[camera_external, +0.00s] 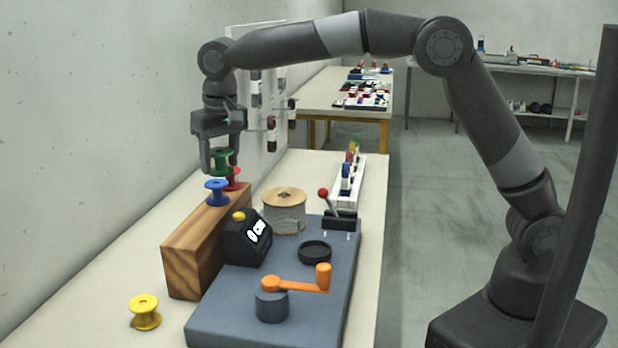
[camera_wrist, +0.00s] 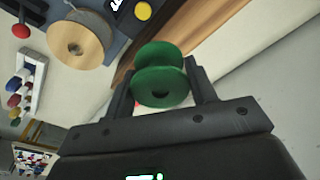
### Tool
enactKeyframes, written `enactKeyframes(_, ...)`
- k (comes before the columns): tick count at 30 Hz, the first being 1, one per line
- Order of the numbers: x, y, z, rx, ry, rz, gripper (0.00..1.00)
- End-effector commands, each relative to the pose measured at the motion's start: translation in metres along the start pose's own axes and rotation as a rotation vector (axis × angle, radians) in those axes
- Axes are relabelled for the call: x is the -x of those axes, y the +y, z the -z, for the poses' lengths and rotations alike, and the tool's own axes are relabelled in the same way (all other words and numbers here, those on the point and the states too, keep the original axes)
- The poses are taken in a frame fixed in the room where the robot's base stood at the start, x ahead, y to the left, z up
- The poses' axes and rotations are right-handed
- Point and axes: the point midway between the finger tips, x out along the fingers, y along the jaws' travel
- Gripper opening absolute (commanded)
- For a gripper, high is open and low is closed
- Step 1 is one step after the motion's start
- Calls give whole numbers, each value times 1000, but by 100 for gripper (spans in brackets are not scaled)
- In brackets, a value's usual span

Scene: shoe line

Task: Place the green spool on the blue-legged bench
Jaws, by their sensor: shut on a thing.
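The green spool (camera_external: 220,161) is between the fingers of my gripper (camera_external: 220,168), over the far end of the wooden block. In the wrist view the green spool (camera_wrist: 160,88) shows clearly, with one finger on each side of it. My gripper is shut on it and points down. I cannot tell whether the spool touches the block. No blue legs show on any bench in view; the near bench (camera_external: 100,338) has its legs out of sight.
A yellow spool (camera_external: 145,313) is at front left. A winding machine (camera_external: 225,325) fills the middle. Behind are a yellow-legged table (camera_external: 345,112) and a grey-legged bench (camera_external: 500,69).

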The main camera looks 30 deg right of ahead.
Motion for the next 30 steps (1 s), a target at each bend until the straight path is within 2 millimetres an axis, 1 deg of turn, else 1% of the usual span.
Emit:
enactKeyframes(3, 4, 7, 2, -2, 0, 0, 29)
enactKeyframes(8, 7, 9, 2, -1, 1, 1, 29)
enactKeyframes(10, 12, 9, 3, -1, 2, 1, 29)
enactKeyframes(19, 58, 9, 9, -1, 2, 2, 29)
enactKeyframes(21, 54, 25, 18, -22, 0, -3, 29)
enactKeyframes(26, 51, 57, 36, -64, 0, -8, 29)
enactKeyframes(29, 50, 85, 50, -101, 0, -12, 29)
enactKeyframes(30, 49, 99, 56, -116, 0, -14, 29)
